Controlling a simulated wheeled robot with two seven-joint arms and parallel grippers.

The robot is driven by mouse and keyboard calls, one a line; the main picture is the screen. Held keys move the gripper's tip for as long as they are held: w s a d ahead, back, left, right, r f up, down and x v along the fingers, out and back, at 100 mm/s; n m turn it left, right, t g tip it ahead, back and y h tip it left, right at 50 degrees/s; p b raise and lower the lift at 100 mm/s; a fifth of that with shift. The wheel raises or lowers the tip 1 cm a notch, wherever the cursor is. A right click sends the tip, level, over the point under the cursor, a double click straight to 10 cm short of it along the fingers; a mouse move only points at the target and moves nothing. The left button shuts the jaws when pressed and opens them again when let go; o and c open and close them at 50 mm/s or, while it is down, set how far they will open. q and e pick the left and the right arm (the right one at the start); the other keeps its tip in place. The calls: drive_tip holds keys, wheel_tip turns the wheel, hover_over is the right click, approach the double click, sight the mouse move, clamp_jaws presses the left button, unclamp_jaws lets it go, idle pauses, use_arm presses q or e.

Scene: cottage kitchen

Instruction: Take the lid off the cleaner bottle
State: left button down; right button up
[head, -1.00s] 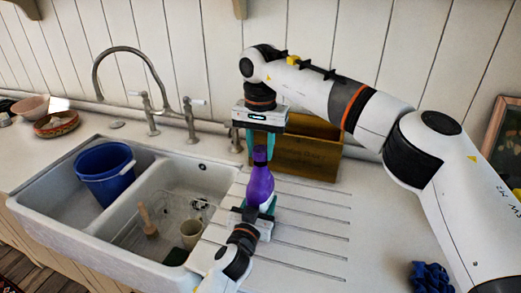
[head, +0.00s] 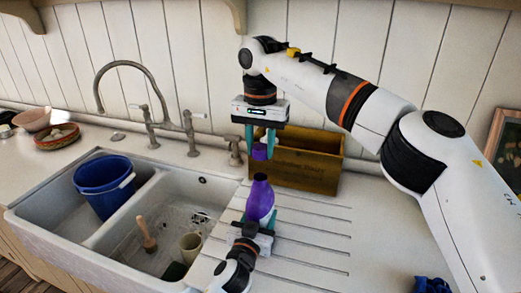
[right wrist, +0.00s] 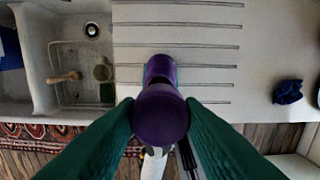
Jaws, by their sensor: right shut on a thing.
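The purple cleaner bottle (head: 260,198) is at the ribbed drainboard, right of the sink, its narrow neck bare. My left gripper (head: 256,222) comes up from below with its teal fingers around the lower part of the bottle; the contact is partly hidden. The purple lid (head: 260,152) is between the teal fingers of my right gripper (head: 261,148), which is shut on it. A gap shows between lid and bottle neck. In the right wrist view the lid (right wrist: 160,115) sits between the fingertips, with part of the bottle (right wrist: 160,66) showing behind it.
A wooden box (head: 310,165) stands close behind my right gripper. The double sink (head: 130,225) holds a blue bucket (head: 103,188), a brush (head: 146,235) and a cup (head: 191,245). A blue cloth (head: 432,285) lies at lower right.

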use_arm(q)
drive_tip(key=shift+c, duration=2.2)
unclamp_jaws()
